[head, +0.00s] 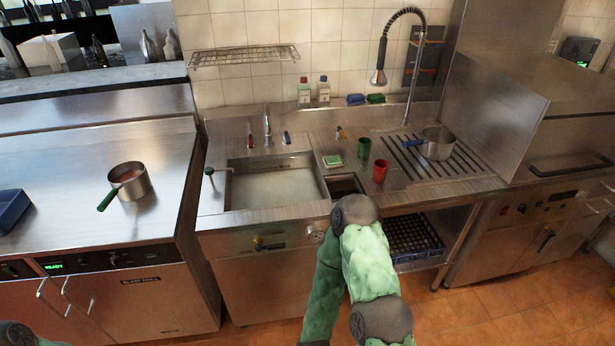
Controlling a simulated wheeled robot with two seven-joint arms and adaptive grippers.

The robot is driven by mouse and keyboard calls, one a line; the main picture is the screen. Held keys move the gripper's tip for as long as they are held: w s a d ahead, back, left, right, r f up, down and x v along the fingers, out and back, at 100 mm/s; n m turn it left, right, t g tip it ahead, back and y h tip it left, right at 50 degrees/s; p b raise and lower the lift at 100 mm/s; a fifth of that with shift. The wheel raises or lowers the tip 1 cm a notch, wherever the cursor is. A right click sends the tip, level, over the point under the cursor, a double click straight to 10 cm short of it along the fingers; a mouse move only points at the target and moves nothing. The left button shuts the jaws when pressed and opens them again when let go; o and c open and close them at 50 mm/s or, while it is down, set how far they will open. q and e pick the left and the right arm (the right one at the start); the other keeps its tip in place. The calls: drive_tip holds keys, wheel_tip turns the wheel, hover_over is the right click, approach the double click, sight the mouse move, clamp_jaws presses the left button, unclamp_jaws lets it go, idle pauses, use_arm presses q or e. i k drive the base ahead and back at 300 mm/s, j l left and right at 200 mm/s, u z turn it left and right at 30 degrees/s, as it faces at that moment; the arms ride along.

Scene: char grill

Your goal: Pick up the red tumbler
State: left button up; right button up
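The red tumbler (380,171) stands upright on the steel sink counter, right of the small dark basin and left of the ribbed drainboard. A green tumbler (364,148) stands just behind it and to its left. My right arm, in a green sleeve, rises in front of the counter with its grey joint below and left of the red tumbler. Its gripper is not in view. Nothing touches the red tumbler.
A steel pot (437,143) sits on the drainboard (465,163) to the right. A green-and-white sponge (332,161) lies left of the tumblers. The spray faucet (379,76) hangs behind. The large sink basin (275,185) is to the left. A dark rack (415,238) is under the counter.

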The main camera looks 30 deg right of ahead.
sight(380, 172)
drive_tip(key=z, duration=1.5)
drive_tip(key=i+l+u, duration=0.35)
drive_tip(key=i+l, duration=0.9)
